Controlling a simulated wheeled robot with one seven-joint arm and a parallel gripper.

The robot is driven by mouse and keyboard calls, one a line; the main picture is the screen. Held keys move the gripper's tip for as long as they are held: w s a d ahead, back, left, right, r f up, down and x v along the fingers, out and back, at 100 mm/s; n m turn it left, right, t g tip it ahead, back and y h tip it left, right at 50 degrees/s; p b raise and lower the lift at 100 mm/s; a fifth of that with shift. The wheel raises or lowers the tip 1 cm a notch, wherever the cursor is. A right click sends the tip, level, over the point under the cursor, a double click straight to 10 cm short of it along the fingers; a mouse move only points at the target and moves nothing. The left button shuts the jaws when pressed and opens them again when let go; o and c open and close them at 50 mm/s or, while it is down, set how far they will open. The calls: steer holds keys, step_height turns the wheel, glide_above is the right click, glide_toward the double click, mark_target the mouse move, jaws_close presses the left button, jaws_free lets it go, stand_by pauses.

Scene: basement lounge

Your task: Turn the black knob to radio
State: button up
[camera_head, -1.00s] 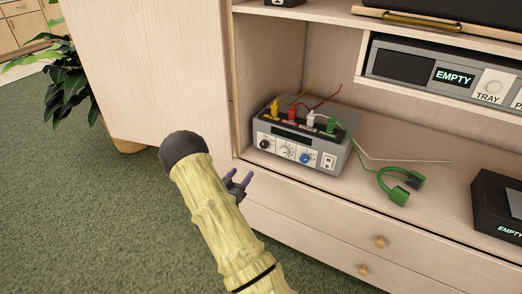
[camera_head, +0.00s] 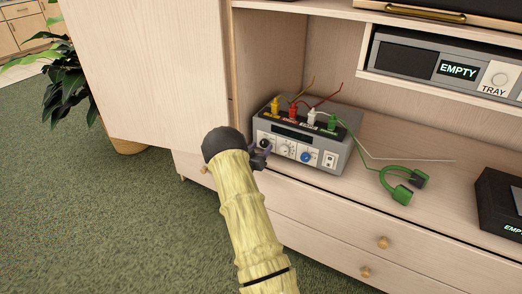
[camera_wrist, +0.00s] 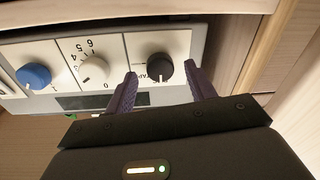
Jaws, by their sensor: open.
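The black knob (camera_wrist: 159,67) is on the front panel of a grey box (camera_head: 335,158) on the cabinet shelf. In the wrist view it sits between my two fingers, with lettering beside it partly hidden. My gripper (camera_wrist: 160,85) is open, one finger on each side of the knob; I cannot tell whether either finger touches it. In the head view my gripper (camera_head: 262,153) is at the left end of the panel, partly hidden by my arm. A white numbered knob (camera_wrist: 93,70) and a blue knob (camera_wrist: 34,76) are on the same panel.
Yellow, red, white and green plugs stand on the box, with wires running off. A green headset-like item (camera_head: 403,192) lies to its right. A black device (camera_head: 497,205) is further right. The cabinet's side wall (camera_wrist: 255,50) is close by the gripper.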

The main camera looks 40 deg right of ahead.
steer(key=shift+w+d, duration=0.25)
steer(key=shift+d, duration=0.2)
steer(key=shift+c, duration=0.4)
steer(key=c, duration=0.9)
